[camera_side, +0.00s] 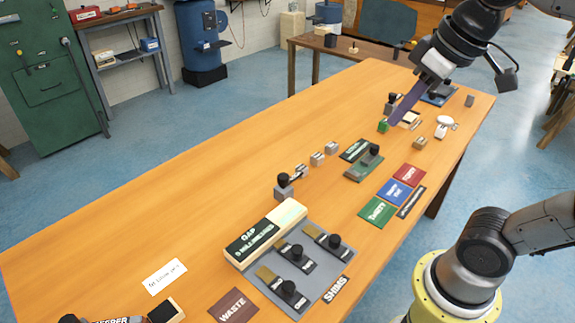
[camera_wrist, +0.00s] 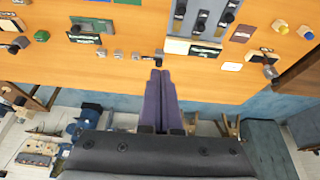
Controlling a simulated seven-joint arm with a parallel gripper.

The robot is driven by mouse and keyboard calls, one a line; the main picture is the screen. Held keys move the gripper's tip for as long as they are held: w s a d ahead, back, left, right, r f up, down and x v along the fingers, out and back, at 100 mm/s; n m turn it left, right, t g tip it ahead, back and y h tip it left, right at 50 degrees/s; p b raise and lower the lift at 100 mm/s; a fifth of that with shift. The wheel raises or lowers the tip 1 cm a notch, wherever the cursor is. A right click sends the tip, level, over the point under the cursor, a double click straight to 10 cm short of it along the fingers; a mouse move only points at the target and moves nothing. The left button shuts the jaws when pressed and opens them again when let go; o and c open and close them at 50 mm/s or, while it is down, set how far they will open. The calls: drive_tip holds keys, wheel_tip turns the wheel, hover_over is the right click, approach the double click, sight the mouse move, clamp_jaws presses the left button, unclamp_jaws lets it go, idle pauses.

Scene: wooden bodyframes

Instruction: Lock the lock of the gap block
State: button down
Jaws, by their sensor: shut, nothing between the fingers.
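The gap block (camera_side: 262,234) is a long pale wooden block with a dark label reading GAP, lying near the middle front of the table. It also shows in the wrist view (camera_wrist: 205,51). A small grey piece with a black knob (camera_side: 284,187) stands just behind its far end; I cannot tell whether this is the lock. My gripper (camera_side: 393,121) has purple fingers pressed together, with nothing between them. In the side view it hangs over the table's far right part, well away from the gap block.
A grey plate with several black-knobbed shims (camera_side: 311,264) lies beside the gap block. Small grey blocks (camera_side: 317,159), a green fixture (camera_side: 363,164) and coloured mats (camera_side: 392,191) lie farther along. A small green block (camera_side: 383,126) appears near my fingertips.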

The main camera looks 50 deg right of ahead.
drive_tip(key=w+r+g, duration=0.2)
drive_tip(key=w+r, duration=0.3)
drive_tip(key=w, duration=0.7)
drive_tip(key=w+d+f+g, duration=0.2)
drive_tip(key=w+f, duration=0.1)
drive_tip(key=w, duration=0.8)
drive_tip(key=w+d+f+g, duration=0.1)
drive_tip(key=w+f, duration=0.5)
drive_tip(key=f, duration=0.4)
drive_tip(key=w+d+f+g, duration=0.1)
drive_tip(key=w+f, duration=0.4)
drive_tip(key=f, duration=0.6)
drive_tip(key=shift+w+g, duration=0.35)
drive_tip(key=shift+g, duration=0.35)
drive_tip(key=shift+f, duration=0.15)
drive_tip(key=x, duration=1)
drive_tip(key=shift+s+f, duration=0.1)
drive_tip(key=s, duration=0.2)
drive_tip(key=shift+s+r, duration=0.2)
drive_tip(key=shift+s, duration=0.7)
